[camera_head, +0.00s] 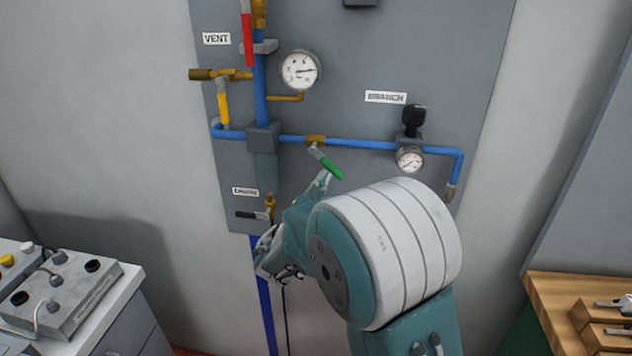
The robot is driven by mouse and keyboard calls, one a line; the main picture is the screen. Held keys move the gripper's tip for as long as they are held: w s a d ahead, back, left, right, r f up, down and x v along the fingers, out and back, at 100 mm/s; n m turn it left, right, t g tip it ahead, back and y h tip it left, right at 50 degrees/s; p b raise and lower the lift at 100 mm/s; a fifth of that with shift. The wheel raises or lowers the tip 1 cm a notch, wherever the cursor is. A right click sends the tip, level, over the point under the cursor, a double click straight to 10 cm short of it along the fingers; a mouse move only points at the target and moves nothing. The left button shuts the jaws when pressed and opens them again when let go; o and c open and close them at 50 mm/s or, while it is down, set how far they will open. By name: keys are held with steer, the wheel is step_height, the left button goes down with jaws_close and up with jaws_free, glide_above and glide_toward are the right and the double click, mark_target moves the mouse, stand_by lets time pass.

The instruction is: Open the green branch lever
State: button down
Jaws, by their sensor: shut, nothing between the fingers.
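The green branch lever (326,163) hangs from a brass valve (316,141) on the blue horizontal pipe (360,144). It slants down to the right, across the line of the pipe. My gripper (325,178) is just below the lever, with a fingertip close to its green handle. I cannot tell whether they touch. The fingers are shut and hold nothing. My large white and teal arm joint fills the lower middle of the view and hides part of the panel's lower edge.
A grey panel (430,60) carries a red lever (248,40), a yellow lever (224,110), a black lever (252,215), a large gauge (300,70) and a small gauge (410,159). A grey control box (75,295) stands at left, a wooden bench (560,290) at right.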

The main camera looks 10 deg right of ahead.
steer(key=shift+s+d+r, duration=0.2)
steer(key=shift+d+r, duration=0.45)
steer(key=shift+s+d+r, duration=0.2)
steer(key=shift+d+r, duration=0.45)
steer(key=shift+r, duration=0.15)
glide_toward(337, 169)
steer(key=s+d+f, duration=0.2)
steer(key=s+f, duration=0.1)
steer(key=f, duration=0.1)
steer(key=shift+s+d+f, duration=0.1)
steer(key=shift+d, duration=0.05)
stand_by(0.4)
